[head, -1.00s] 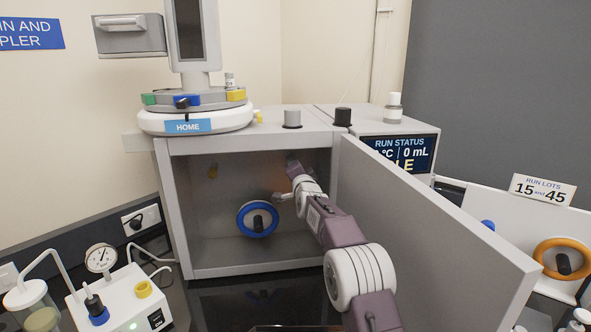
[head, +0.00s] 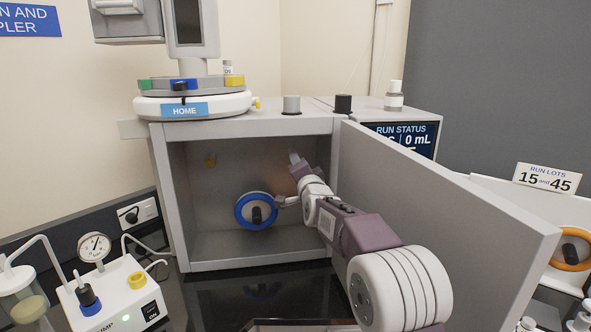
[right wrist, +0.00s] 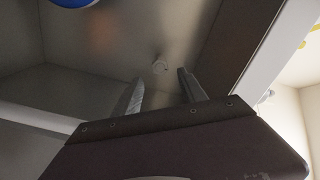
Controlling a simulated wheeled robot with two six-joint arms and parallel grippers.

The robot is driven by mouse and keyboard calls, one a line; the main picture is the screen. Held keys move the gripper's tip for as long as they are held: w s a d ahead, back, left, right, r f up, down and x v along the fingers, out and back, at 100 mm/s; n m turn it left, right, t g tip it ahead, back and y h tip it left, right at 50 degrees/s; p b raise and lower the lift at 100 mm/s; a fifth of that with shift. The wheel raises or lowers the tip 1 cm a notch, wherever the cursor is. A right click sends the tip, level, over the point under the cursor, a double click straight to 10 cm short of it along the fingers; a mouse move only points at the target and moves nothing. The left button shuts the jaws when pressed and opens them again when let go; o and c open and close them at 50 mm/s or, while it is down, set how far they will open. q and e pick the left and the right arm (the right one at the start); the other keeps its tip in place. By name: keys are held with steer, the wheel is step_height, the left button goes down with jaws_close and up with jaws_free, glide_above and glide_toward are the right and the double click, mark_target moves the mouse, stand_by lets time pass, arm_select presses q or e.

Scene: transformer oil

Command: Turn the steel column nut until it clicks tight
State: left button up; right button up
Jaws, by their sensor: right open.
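My right gripper (right wrist: 163,92) is open and empty. In the head view my right gripper (head: 284,201) is inside the oven, just right of the blue-rimmed column coil (head: 256,211). My left gripper is not in view.
The open oven door (head: 430,200) stands close along the right of my arm. The coil's blue rim (right wrist: 72,2) edges into the wrist view. The oven floor (head: 240,245) is clear. A pump with gauge (head: 110,300) stands left.

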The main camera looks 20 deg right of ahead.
steer(key=s+a+f+n+g+y+p, duration=0.2)
steer(key=s+a+f+n+g, duration=0.15)
steer(key=s+f, duration=0.6)
steer(key=s+a+f+n+g+y+p, duration=0.1)
steer(key=s+a+f+n+g+p, duration=0.3)
steer(key=s+f, duration=0.6)
steer(key=s+f+n+g+b, duration=0.1)
steer(key=s+f+n+g, duration=0.2)
steer(key=s+f, duration=0.3)
steer(key=s+f+n+g+b, duration=0.1)
steer(key=s+f+n+g, duration=0.2)
steer(key=s, duration=1.1)
step_height(320, 180, down, 4)
steer(key=g, duration=0.3)
steer(key=shift+a, duration=0.25)
steer(key=shift+s, duration=0.15)
